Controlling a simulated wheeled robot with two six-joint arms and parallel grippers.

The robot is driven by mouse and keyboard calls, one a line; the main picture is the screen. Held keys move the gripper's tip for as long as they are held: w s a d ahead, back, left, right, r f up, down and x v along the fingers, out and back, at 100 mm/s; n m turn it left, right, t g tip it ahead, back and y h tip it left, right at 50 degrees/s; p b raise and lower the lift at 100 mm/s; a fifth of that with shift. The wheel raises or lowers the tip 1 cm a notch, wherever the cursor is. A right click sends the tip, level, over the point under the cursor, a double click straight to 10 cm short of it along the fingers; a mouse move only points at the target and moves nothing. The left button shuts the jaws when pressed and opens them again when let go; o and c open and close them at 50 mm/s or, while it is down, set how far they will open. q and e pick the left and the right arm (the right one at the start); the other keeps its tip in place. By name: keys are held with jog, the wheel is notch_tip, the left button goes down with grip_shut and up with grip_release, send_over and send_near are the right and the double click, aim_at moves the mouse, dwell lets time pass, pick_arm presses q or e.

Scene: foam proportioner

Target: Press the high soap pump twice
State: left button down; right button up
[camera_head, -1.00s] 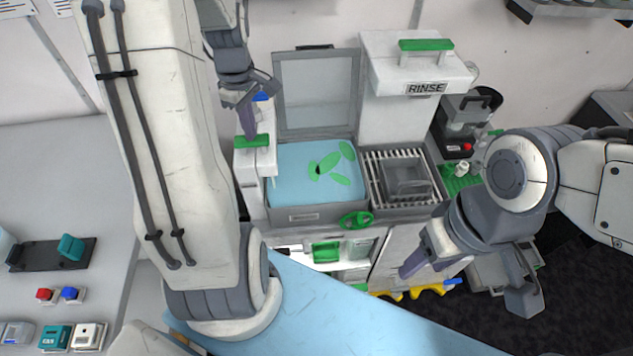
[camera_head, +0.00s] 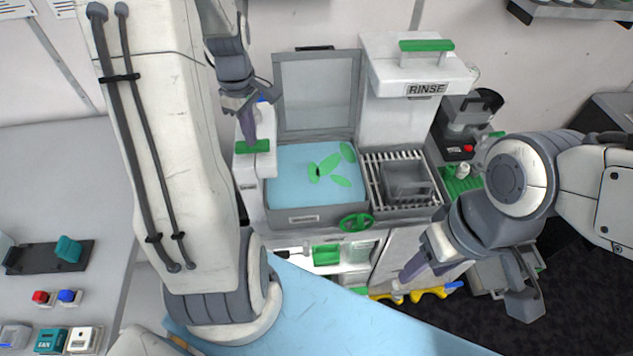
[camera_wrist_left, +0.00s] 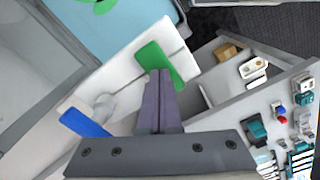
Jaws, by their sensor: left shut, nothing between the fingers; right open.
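The soap dispenser is a white housing (camera_head: 246,168) at the left side of the blue basin, with a green press pad (camera_head: 254,146) on top. A blue pad (camera_head: 262,99) shows behind it, partly hidden by my arm. In the left wrist view the green pad (camera_wrist_left: 176,73) and the blue pad (camera_wrist_left: 84,122) lie on the same white body. My left gripper (camera_head: 251,138) is shut and empty, its fingertips (camera_wrist_left: 159,73) at the green pad and apparently touching it. My right gripper (camera_head: 412,274) is open and empty, low in front of the cabinet.
The basin (camera_head: 318,217) has green leaf shapes on its blue surface. A slatted sink (camera_head: 400,208) and a white RINSE unit (camera_head: 405,85) stand to its right. A green valve wheel (camera_head: 357,222) sticks out in front. A panel with buttons (camera_head: 55,298) is at left.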

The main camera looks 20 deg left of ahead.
pick_arm(q)
jog(key=shift+r+p, duration=1.55)
jog(key=shift+r, duration=0.25)
notch_tip(320, 180, up, 6)
jog(key=p, duration=0.5)
